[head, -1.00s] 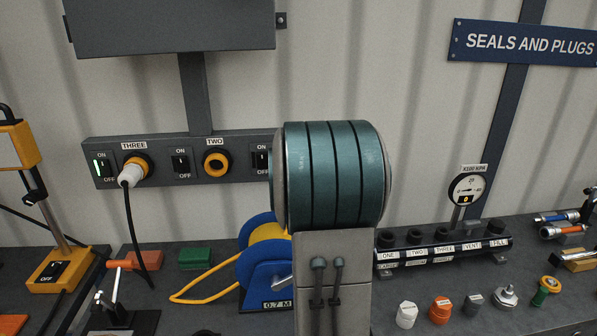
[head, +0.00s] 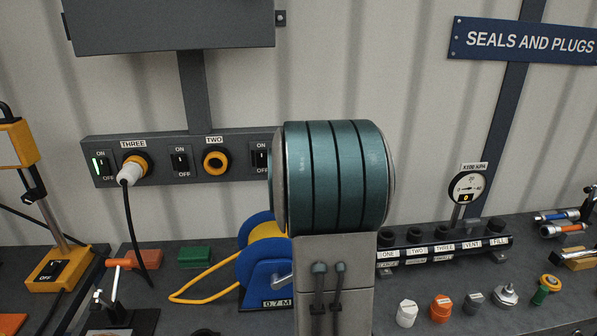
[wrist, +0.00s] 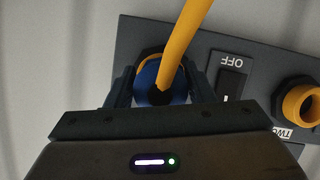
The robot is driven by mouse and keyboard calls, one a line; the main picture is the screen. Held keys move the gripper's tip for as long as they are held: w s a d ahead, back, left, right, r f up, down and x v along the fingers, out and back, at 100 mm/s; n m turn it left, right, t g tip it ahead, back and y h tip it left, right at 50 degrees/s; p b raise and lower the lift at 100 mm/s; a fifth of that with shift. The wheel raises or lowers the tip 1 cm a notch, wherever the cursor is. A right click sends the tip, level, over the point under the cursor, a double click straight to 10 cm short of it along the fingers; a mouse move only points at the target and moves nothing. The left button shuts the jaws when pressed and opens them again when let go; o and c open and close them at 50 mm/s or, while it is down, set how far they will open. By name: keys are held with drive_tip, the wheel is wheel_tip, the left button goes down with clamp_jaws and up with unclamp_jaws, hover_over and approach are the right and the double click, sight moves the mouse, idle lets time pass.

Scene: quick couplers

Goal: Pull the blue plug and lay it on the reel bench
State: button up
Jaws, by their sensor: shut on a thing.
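The blue plug (wrist: 150,77), with a yellow cable (wrist: 183,42) running from it, is between the fingers of my gripper (wrist: 160,85) in the wrist view. My gripper is shut on it. An orange ring shows just behind the plug at the grey panel; I cannot tell whether the plug is fully seated. In the head view my arm hides the plug and gripper. The bench (head: 190,314) below carries a blue reel (head: 262,275) with yellow cable, marked 0.7 M.
Socket two (head: 215,162) is empty, and a white plug (head: 131,172) is in socket three. A green block (head: 195,257) and a red-handled clamp (head: 117,265) stand left of the reel. Several caps and a manifold (head: 445,248) are at the right.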

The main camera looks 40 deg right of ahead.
drive_tip(key=shift+s+a+b, duration=0.25)
drive_tip(key=shift+s+a, duration=0.15)
drive_tip(key=shift+s, duration=0.25)
drive_tip(key=shift+s+a+b, duration=0.25)
drive_tip(key=shift+s+a, duration=0.1)
drive_tip(key=shift+s, duration=0.3)
drive_tip(key=shift+s, duration=0.1)
drive_tip(key=s+a, duration=0.2)
drive_tip(key=s, duration=0.1)
drive_tip(key=shift+s+r+b, duration=0.1)
drive_tip(key=shift+s+b, duration=0.1)
drive_tip(key=shift+b, duration=0.15)
drive_tip(key=shift+a, duration=0.1)
